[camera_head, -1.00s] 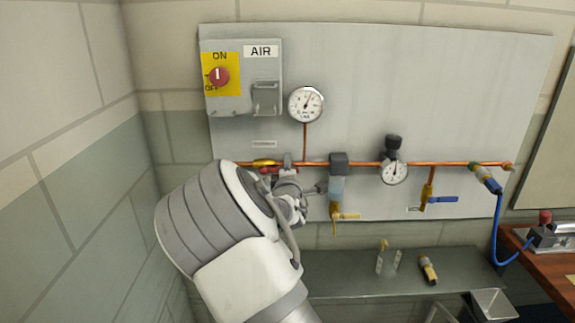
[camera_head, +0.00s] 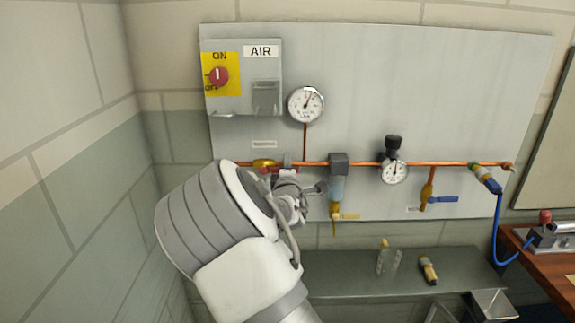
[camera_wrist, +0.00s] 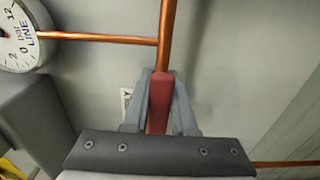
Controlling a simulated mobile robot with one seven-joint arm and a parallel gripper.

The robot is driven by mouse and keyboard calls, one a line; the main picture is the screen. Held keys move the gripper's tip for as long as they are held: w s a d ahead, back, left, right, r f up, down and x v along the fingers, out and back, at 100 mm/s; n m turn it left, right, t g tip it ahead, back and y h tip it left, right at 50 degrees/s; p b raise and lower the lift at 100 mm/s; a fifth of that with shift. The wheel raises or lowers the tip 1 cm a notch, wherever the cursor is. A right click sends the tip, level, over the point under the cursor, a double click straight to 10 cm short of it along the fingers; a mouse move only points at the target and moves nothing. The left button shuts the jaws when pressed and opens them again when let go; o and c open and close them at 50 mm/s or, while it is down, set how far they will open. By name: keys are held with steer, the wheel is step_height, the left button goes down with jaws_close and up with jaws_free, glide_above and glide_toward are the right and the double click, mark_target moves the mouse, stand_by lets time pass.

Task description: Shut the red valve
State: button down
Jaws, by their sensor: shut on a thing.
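The red valve handle (camera_wrist: 158,104) lies between the two fingers of my gripper (camera_wrist: 161,108) in the wrist view. The fingers are shut on it from both sides. It lies roughly in line with the copper pipe (camera_wrist: 168,35) there. In the head view, the brass valve body (camera_head: 263,162) sits on the left part of the horizontal copper pipe (camera_head: 315,164). My gripper (camera_head: 287,169) is at the pipe just right of that body. Only a little red shows beside the fingers, and my wrist hides much of the area below.
A round gauge (camera_head: 306,104) stands above the pipe. A filter unit (camera_head: 338,180) is close to the right of my gripper, then a regulator gauge (camera_head: 394,172) and a blue-handled valve (camera_head: 442,198). The ON/OFF switch box (camera_head: 240,77) is above left. A shelf (camera_head: 330,280) is below.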

mark_target(265, 178)
steer(key=shift+f, duration=0.1)
stand_by(0.3)
steer(key=shift+a+f+m+b, duration=1.05)
steer(key=shift+a+m+b, duration=0.05)
steer(key=shift+m+b, duration=1.9)
steer(key=shift+a+f+m+b, duration=1)
steer(key=shift+a+m+b, duration=0.05)
steer(key=shift+m+b, duration=2)
steer(key=shift+a+f+m+b, duration=1.05)
steer(key=shift+a+m+b, duration=0.05)
steer(key=shift+m+b, duration=1.9)
steer(key=c, duration=0.7)
jaws_free()
steer(key=shift+s, duration=0.15)
